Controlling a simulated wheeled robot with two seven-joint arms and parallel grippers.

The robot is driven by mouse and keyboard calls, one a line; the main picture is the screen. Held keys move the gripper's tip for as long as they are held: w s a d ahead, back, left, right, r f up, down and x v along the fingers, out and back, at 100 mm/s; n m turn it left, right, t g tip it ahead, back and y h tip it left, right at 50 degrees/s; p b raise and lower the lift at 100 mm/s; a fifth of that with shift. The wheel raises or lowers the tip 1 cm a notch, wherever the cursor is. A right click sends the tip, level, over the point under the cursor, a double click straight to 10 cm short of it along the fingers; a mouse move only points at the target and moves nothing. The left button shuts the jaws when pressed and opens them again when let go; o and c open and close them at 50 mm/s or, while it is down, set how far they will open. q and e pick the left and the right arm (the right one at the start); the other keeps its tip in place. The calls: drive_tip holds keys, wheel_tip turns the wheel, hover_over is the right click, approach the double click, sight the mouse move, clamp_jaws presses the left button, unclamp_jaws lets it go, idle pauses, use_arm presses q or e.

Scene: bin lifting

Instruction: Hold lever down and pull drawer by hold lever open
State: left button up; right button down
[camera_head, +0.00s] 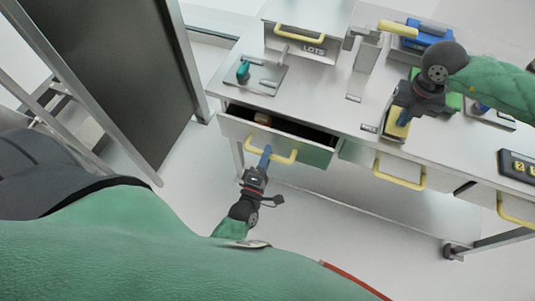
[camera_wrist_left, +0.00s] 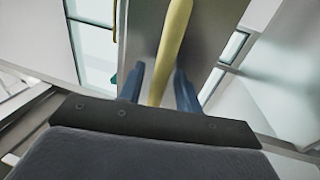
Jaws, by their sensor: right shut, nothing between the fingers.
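The drawer (camera_head: 310,152) at the left of the bench stands pulled out, with a small brown item (camera_head: 262,119) inside. My left gripper (camera_head: 265,158) is at its yellow handle (camera_head: 285,158). In the left wrist view the handle (camera_wrist_left: 172,45) runs between the two blue fingers (camera_wrist_left: 160,85), with a visible gap at the left finger. My right gripper (camera_head: 404,118) is shut and points down at a yellow piece (camera_head: 394,131) near the bench's front edge, perhaps the lever. I cannot tell whether it touches or presses it.
The grey bench (camera_head: 325,105) carries a plate with a teal part (camera_head: 243,70), a case marked LOTS (camera_head: 300,42), a grey post (camera_head: 368,50) and a blue box (camera_head: 428,35). Another drawer handle (camera_head: 400,180) lies to the right. A dark panel (camera_head: 110,70) stands left.

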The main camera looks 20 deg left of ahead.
use_arm(q)
drive_tip(key=s+f, duration=0.2)
drive_tip(key=s, duration=0.9)
drive_tip(key=shift+s+f, duration=0.15)
drive_tip(key=shift+s, duration=0.05)
drive_tip(key=shift+r+p, duration=0.35)
use_arm(e)
wheel_tip(320, 180, up, 7)
idle(0.5)
use_arm(q)
drive_tip(key=shift+f, duration=0.1)
use_arm(e)
drive_tip(key=shift+r, duration=0.1)
